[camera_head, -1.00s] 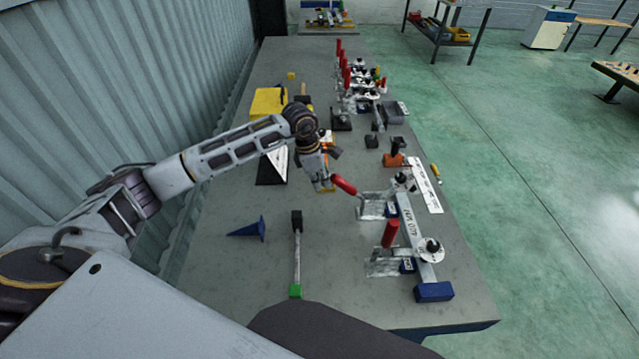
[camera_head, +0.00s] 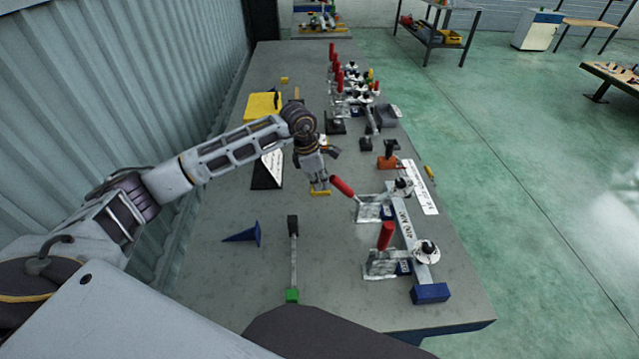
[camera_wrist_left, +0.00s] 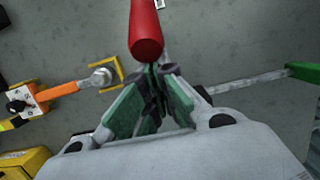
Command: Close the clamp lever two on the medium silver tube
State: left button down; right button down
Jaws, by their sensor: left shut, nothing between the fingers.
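The medium silver tube (camera_head: 407,225) lies along the right part of the bench, with a blue block (camera_head: 430,293) under its near end. Two toggle clamps stand at its left side. The nearer clamp's red lever (camera_head: 386,236) is upright. The farther clamp's red lever (camera_head: 342,186) leans left, away from the tube. My left gripper (camera_head: 319,184) is shut and empty, just left of that leaning lever's end. In the left wrist view the red handle (camera_wrist_left: 146,35) is just beyond the shut fingertips (camera_wrist_left: 153,75); whether they touch is unclear. My right gripper is not in view.
A yellow box (camera_head: 263,106), an orange tool (camera_head: 387,155) and more red-handled clamps (camera_head: 338,75) stand farther back. A corrugated wall (camera_head: 120,90) borders the left.

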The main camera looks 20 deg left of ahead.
aim_at(331, 178)
pick_arm(q)
jog(key=shift+w+d+r, duration=0.3)
jog(key=shift+d+r, duration=0.15)
jog(key=shift+d, duration=0.15)
jog(key=shift+w+d+r, duration=0.3)
jog(key=shift+d+r, duration=0.15)
jog(key=shift+d, duration=0.3)
jog(key=shift+w+d+r, duration=0.25)
jog(key=shift+d, duration=0.25)
jog(key=shift+w+d+r, duration=0.2)
jog(key=shift+w+d, duration=0.05)
jog(key=shift+d, duration=0.2)
jog(key=shift+w+d+r, duration=0.25)
jog(key=shift+d, duration=0.25)
jog(key=shift+w+d, duration=0.1)
jog(key=shift+d, duration=0.05)
jog(key=shift+w+d+r+b, duration=0.15)
jog(key=shift+w+d+b, duration=0.2)
jog(key=shift+d, duration=0.5)
notch_tip(331, 178, up, 8)
jog(key=p, duration=0.3)
dwell(0.7)
